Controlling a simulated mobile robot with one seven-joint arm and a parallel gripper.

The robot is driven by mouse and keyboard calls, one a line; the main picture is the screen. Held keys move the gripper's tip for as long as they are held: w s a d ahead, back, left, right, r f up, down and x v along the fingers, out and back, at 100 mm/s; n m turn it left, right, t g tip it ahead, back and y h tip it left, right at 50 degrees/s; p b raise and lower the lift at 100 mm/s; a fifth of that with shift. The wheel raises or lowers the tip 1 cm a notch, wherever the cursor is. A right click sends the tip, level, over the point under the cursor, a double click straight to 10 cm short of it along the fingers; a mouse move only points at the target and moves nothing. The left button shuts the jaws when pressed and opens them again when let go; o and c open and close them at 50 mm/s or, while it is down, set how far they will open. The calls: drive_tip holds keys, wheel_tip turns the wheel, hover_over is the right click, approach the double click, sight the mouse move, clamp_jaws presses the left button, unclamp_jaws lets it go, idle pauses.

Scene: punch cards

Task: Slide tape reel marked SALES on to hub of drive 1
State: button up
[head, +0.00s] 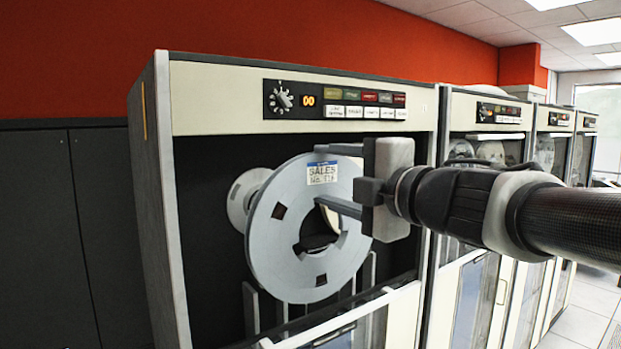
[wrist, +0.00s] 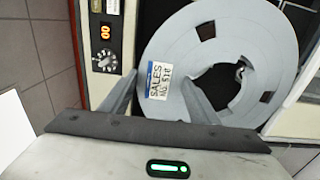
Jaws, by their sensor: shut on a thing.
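The grey tape reel (head: 270,240) has a white and blue label reading SALES and stands upright in front of the open bay of the nearest tape drive (head: 210,95). My gripper (head: 319,176) is shut on the reel, with one finger at its outer rim and the other at its centre opening. In the wrist view, the gripper (wrist: 160,85) has its fingers on either side of the label, and the reel (wrist: 245,45) shows its large centre hole. A dark shape shows through that hole. I cannot tell whether it is the hub or whether the reel touches it.
A smaller pale round part (head: 240,197) sits in the bay, partly behind the reel. A control panel (head: 335,100) with a knob and lit display runs above. More drives (head: 490,110) stand in a row at right. A slanted front panel (head: 390,315) lies below the bay.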

drive_tip(key=b+x, duration=0.2)
drive_tip(key=x, duration=1)
drive_tip(key=shift+a, duration=0.1)
idle(1.4)
drive_tip(key=shift+p+x, duration=0.7)
drive_tip(key=shift+x, duration=2.75)
drive_tip(key=o, duration=1.5)
drive_tip(key=shift+o, duration=0.9)
drive_tip(key=shift+f, duration=0.15)
drive_tip(key=shift+c, duration=1.3)
